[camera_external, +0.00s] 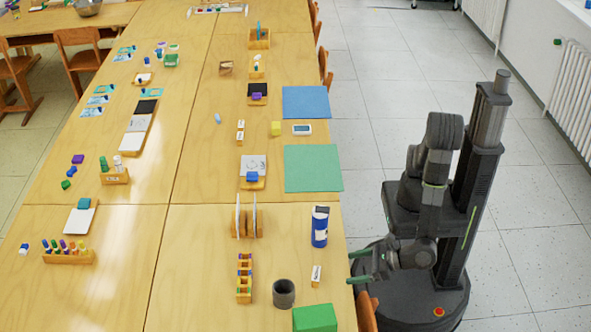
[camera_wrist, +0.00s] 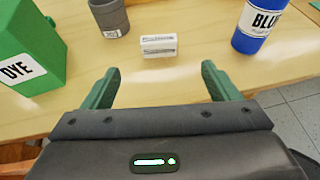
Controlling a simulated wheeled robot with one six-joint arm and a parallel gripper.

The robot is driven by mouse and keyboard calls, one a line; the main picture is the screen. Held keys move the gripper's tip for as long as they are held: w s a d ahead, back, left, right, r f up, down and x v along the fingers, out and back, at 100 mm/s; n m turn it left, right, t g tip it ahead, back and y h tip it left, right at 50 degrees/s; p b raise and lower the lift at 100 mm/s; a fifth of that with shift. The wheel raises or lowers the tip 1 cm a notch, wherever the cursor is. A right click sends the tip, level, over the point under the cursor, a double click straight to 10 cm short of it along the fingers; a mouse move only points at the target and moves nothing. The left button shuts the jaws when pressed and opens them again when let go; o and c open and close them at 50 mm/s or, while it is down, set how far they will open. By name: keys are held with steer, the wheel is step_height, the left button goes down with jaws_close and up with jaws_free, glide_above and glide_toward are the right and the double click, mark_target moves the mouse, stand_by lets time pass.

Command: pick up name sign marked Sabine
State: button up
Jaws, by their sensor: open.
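A small white name sign (camera_external: 316,275) with a wooden edge stands near the right edge of the front table. It also shows in the wrist view (camera_wrist: 158,45), where its dark lettering is too small to read, so I cannot tell whether it says Sabine. My gripper (camera_external: 356,267) is at the table's right edge, to the right of the sign. In the wrist view my gripper (camera_wrist: 159,74) has its green fingers spread wide and empty, with the sign beyond the tips and roughly centred between them.
A green box (camera_external: 315,318) marked DYE, a grey cup (camera_external: 284,294) and a blue bottle (camera_external: 320,230) with a white label stand around the near sign. A wooden chair (camera_external: 367,312) is against the table edge beside my base.

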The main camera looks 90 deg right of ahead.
mark_target(318, 274)
steer(key=x, duration=0.6)
steer(key=shift+w, duration=0.1)
steer(key=shift+f+x, duration=0.2)
steer(key=shift+x, duration=2.95)
steer(key=shift+a, duration=0.15)
steer(key=c, duration=1.1)
